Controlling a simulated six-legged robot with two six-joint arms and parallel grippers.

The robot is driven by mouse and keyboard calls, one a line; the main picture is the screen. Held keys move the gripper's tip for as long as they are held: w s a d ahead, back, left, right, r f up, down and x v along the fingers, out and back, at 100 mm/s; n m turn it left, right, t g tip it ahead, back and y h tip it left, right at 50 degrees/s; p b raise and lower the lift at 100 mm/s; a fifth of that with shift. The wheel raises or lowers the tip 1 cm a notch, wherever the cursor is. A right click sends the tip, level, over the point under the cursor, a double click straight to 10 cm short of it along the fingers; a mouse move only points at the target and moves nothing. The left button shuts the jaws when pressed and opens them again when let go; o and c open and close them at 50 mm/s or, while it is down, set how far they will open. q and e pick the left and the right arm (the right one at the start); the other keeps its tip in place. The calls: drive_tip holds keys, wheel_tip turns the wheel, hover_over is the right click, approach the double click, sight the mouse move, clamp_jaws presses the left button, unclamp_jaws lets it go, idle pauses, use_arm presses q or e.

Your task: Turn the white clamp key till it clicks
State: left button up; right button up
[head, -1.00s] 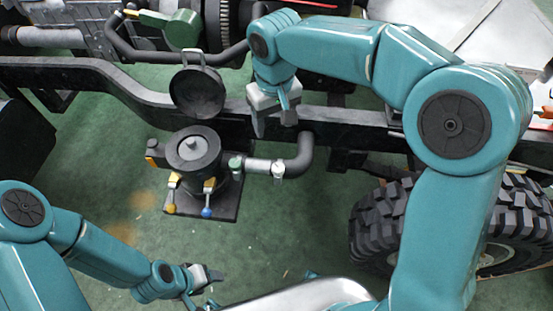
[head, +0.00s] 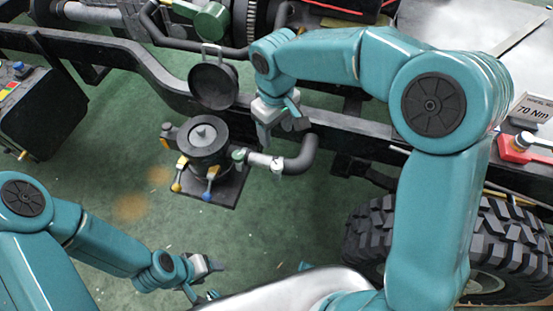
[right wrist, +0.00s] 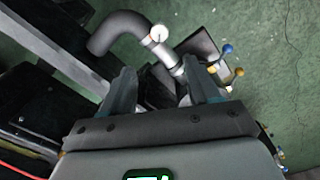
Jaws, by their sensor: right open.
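The white clamp key (head: 277,163) is a small round white piece on the clamp around the pipe. The pipe is a grey sleeve (head: 259,160) running into a dark bent hose (head: 301,156), beside the black canister (head: 204,140). The key also shows in the right wrist view (right wrist: 157,33), beyond the fingertips. My right gripper (head: 280,130) is open and empty, just above and behind the hose and key, apart from the key in the picture. Its two fingers also show in the right wrist view (right wrist: 163,85). My left gripper (head: 212,272) is low at the left, away from the canister; its jaw opening is unclear.
The canister's black lid (head: 213,84) stands raised behind it. Yellow and blue-tipped levers (head: 210,181) are on its front. A black chassis rail (head: 352,140) runs behind the hose. A large tyre (head: 505,240) is at right. Green floor in front is mostly clear.

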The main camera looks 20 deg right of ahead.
sight(276, 164)
wheel_tip(276, 164, down, 14)
drive_tip(key=shift+f+b, duration=0.1)
drive_tip(key=shift+b, duration=0.65)
drive_tip(key=c, duration=1)
